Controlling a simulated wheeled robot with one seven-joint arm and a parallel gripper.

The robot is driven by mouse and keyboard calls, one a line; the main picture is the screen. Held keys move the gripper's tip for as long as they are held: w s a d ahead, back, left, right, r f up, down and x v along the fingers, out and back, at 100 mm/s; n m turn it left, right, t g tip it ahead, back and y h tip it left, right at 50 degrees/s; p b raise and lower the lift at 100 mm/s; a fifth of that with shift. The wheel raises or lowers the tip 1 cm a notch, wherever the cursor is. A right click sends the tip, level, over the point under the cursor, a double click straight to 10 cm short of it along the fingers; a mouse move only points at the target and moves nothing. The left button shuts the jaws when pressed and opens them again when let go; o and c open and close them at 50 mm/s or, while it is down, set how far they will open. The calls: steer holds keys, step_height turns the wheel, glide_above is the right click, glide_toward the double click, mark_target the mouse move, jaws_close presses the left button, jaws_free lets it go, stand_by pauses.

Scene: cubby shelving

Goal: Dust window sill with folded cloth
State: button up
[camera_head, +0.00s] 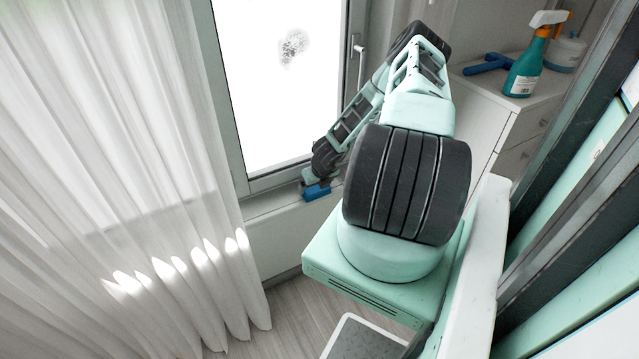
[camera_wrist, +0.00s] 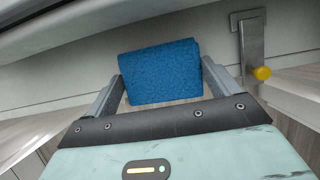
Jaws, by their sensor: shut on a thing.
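My gripper (camera_wrist: 163,90) is shut on a blue folded cloth (camera_wrist: 160,72), with one finger on each side of it in the wrist view. In the head view, the cloth (camera_head: 316,191) shows as a small blue piece under my gripper (camera_head: 312,180). There it is at the window sill (camera_head: 272,203), below the window frame's lower edge. I cannot tell whether the cloth touches the sill. My arm hides the right part of the sill.
A white curtain (camera_head: 120,180) hangs at the left. A window (camera_head: 280,80) with a dark smudge stands behind my arm. At the right, a cabinet (camera_head: 490,110) holds a teal spray bottle (camera_head: 525,70) and a blue-handled tool (camera_head: 487,66). A yellow-tipped metal fitting (camera_wrist: 262,73) is right of my gripper.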

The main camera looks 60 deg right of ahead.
steer(key=shift+w+a+p, duration=0.3)
steer(key=shift+w+a, duration=0.75)
steer(key=shift+a, duration=0.7)
steer(key=shift+w+a+p, duration=0.25)
steer(key=shift+w+a, duration=0.75)
steer(key=shift+a, duration=0.75)
steer(key=shift+w+a+p, duration=0.3)
steer(key=shift+w+a, duration=0.75)
steer(key=shift+a, duration=0.7)
steer(key=shift+p+v, duration=0.9)
steer(key=shift+v, duration=0.05)
steer(key=s+a+r+p, duration=0.1)
steer(key=p, duration=0.1)
steer(key=s+a+r+p, duration=0.1)
steer(key=s+r, duration=0.1)
steer(key=shift+s+r+p, duration=0.2)
steer(key=shift+s+p, duration=0.1)
steer(key=shift+p, duration=0.1)
steer(key=shift+s, duration=0.1)
